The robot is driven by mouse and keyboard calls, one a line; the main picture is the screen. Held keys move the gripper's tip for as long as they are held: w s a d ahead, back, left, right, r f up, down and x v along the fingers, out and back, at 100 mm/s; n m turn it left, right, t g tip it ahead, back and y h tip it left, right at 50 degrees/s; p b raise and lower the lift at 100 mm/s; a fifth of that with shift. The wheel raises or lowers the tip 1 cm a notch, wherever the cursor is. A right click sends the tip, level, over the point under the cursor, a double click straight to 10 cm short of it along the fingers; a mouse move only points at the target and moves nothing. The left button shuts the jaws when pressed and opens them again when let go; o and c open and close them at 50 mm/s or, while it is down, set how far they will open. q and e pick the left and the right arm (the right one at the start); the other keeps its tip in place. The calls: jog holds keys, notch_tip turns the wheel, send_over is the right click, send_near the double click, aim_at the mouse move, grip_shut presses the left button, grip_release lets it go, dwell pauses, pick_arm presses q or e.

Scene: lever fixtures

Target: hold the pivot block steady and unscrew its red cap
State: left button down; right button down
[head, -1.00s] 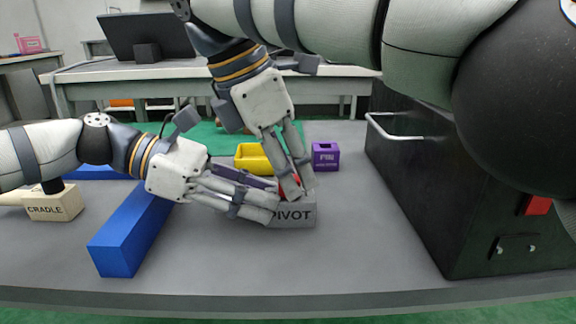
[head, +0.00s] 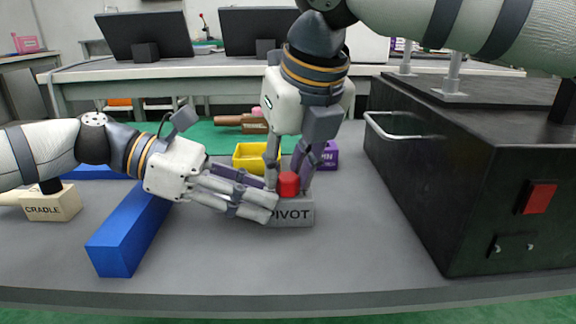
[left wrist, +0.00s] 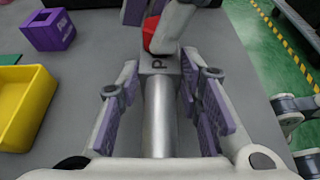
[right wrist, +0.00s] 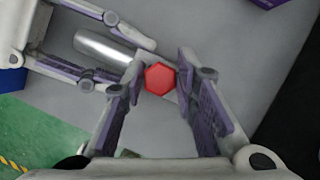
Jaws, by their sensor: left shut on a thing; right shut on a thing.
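The grey pivot block (head: 291,214) sits on the table with its PIVOT label facing the head camera. A silver bar (left wrist: 159,115) extends from it between the fingers of my left gripper (head: 258,205), which is shut on it at the block's left side. The red cap (head: 288,184) stands on top of the block and looks hexagonal from above in the right wrist view (right wrist: 160,78). My right gripper (head: 287,181) points down from above, shut on the cap with one finger on each side. I cannot tell whether the cap is loose.
A yellow bin (head: 250,156) and a purple PIN block (head: 329,156) stand behind the pivot block. A long blue bar (head: 130,228) and a CRADLE block (head: 52,206) lie left. A black cabinet (head: 470,180) with a handle is right. The front of the table is clear.

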aim_at(288, 177)
pick_arm(q)
jog(key=shift+f, duration=0.1)
pick_arm(e)
jog(key=c, duration=1.1)
grip_release()
jog(key=shift+r, duration=0.1)
jog(key=shift+r, duration=1.4)
